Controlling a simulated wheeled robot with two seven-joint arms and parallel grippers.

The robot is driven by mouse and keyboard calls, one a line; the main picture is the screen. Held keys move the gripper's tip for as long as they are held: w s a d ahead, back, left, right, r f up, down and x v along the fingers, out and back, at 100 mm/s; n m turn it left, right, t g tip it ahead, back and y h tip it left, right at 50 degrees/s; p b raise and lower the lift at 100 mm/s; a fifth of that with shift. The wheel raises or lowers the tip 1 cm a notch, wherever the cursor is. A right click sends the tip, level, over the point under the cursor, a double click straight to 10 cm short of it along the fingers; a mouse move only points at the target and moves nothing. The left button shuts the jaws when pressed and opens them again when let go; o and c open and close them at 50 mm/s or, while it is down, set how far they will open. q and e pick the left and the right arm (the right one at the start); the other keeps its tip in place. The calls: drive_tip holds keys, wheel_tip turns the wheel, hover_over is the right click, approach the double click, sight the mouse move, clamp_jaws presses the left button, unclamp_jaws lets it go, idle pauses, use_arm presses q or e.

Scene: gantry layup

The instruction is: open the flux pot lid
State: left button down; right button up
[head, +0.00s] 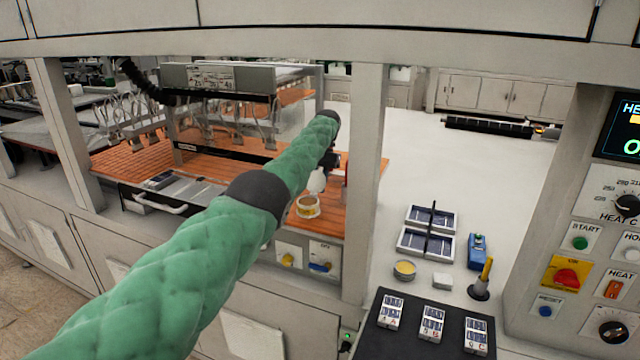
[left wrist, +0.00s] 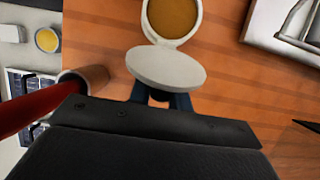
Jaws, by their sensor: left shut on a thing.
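The flux pot (head: 308,208) stands on the orange-brown wooden surface, with amber content showing. In the left wrist view the pot (left wrist: 172,18) has its mouth uncovered. Its pale round lid (head: 317,181) is raised and tilted at the pot's edge; it also shows in the left wrist view (left wrist: 166,67). My left gripper (head: 326,164) is at the lid, and its blue fingers (left wrist: 165,99) are shut on the lid's near side, partly hidden behind it. Whether a hinge joins lid and pot is unclear. My right gripper is in neither view.
A red-handled tool (left wrist: 35,108) and a brown cup (left wrist: 88,78) are close beside the left gripper. A grey post (head: 365,180) stands right of the pot. A metal tray with a handle (head: 175,192) lies left. The white table (head: 480,180) has free room behind.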

use_arm(q)
drive_tip(key=shift+f, duration=0.15)
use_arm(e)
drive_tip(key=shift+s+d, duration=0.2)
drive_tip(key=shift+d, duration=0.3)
